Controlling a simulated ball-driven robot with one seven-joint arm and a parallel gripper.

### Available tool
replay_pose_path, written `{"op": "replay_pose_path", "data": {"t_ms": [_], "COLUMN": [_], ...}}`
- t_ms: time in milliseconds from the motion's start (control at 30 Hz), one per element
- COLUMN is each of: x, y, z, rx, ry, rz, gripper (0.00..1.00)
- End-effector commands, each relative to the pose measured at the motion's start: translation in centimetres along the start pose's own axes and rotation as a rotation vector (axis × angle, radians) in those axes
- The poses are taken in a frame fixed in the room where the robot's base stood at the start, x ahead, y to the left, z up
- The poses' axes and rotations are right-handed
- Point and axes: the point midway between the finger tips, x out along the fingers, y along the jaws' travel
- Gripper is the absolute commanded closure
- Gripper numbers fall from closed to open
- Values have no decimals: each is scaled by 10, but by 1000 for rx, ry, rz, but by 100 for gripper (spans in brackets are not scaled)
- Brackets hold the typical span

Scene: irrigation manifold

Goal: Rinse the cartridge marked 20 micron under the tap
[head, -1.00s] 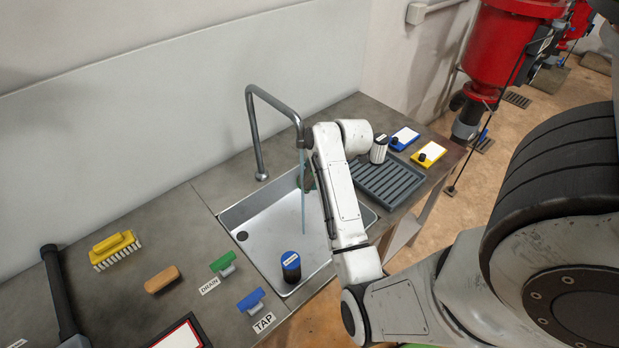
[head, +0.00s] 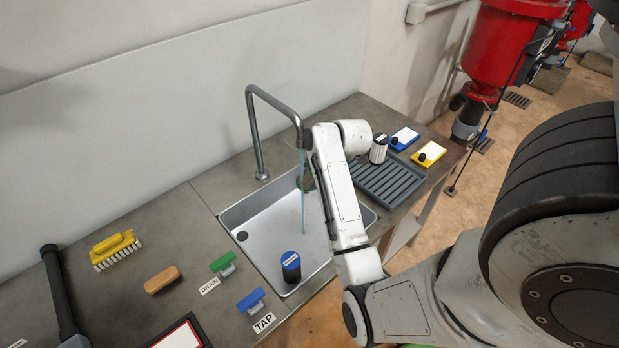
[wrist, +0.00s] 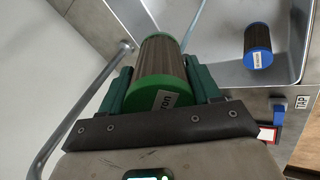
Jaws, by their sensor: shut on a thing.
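My gripper (wrist: 160,82) is shut on a green-capped cartridge (wrist: 162,62) with a dark pleated body. Its end label is too small to read fully. In the head view my arm hides most of the gripper, and only a bit of green shows beside the water. The tap (head: 258,140) arches over the steel sink (head: 262,222), and a thin stream (head: 303,200) runs from its spout. The held cartridge is near the stream; I cannot tell whether water touches it. The blue tap handle (head: 250,301) is beside the TAP label (head: 264,322).
A blue-capped cartridge (head: 291,268) stands in the sink, also in the wrist view (wrist: 258,45). A white-capped cartridge (head: 379,149) stands on the grey rack (head: 385,187). The green drain handle (head: 222,263), sponge (head: 162,280) and yellow brush (head: 115,248) are left of the sink.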

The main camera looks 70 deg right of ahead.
Motion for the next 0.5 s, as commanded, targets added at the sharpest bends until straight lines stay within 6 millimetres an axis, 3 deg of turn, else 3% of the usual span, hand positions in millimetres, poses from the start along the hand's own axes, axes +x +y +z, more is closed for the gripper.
{"op": "replay_pose_path", "data": {"t_ms": [500], "x": [0], "y": [-1], "z": [-1], "rx": [-2], "ry": [0], "rz": [0], "gripper": [73]}}
